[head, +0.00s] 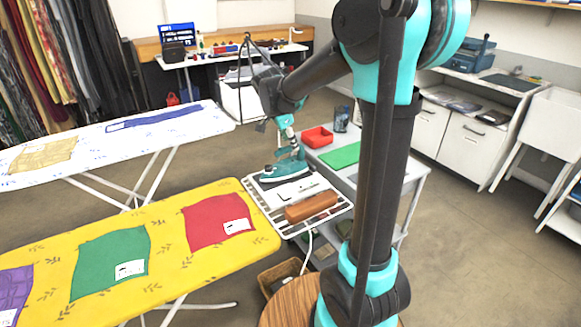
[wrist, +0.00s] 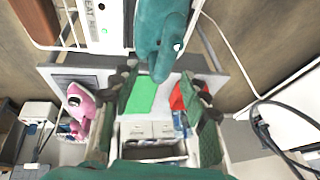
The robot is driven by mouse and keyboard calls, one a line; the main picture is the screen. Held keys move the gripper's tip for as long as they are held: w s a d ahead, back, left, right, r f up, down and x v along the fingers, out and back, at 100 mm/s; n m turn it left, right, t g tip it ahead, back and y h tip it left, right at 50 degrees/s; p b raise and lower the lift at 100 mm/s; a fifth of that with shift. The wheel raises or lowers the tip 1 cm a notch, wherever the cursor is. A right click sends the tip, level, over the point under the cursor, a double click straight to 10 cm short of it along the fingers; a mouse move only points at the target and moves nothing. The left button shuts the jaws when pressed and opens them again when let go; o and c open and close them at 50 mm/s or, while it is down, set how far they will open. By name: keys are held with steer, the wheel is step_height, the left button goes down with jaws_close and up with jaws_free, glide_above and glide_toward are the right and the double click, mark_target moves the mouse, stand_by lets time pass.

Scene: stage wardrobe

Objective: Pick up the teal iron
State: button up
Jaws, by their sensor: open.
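The teal iron (head: 284,171) sits on the white rack at the end of the yellow ironing board in the head view. In the wrist view its teal body (wrist: 160,38) fills the top middle, with its lower end between the finger tips. My gripper (head: 289,146) is just above the iron in the head view, pointing down. In the wrist view my gripper (wrist: 160,85) is open, with one green-padded finger on each side. I cannot tell whether either finger touches the iron. My arm hides part of the area to the right.
A brown block (head: 311,206) lies on the rack beside the iron. A grey table behind holds a red tray (head: 318,137), a green mat (head: 341,156) and a dark mesh cup (head: 341,118). A pink object (wrist: 80,104) shows left of the fingers. A wicker basket (head: 284,276) stands below.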

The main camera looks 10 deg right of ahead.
mark_target(293, 166)
steer(key=shift+w+x, duration=0.15)
steer(key=shift+x, duration=1.25)
steer(key=shift+w+x, duration=0.1)
steer(key=shift+x, duration=1.25)
steer(key=shift+r, duration=0.1)
steer(key=shift+c, duration=0.5)
jaws_close()
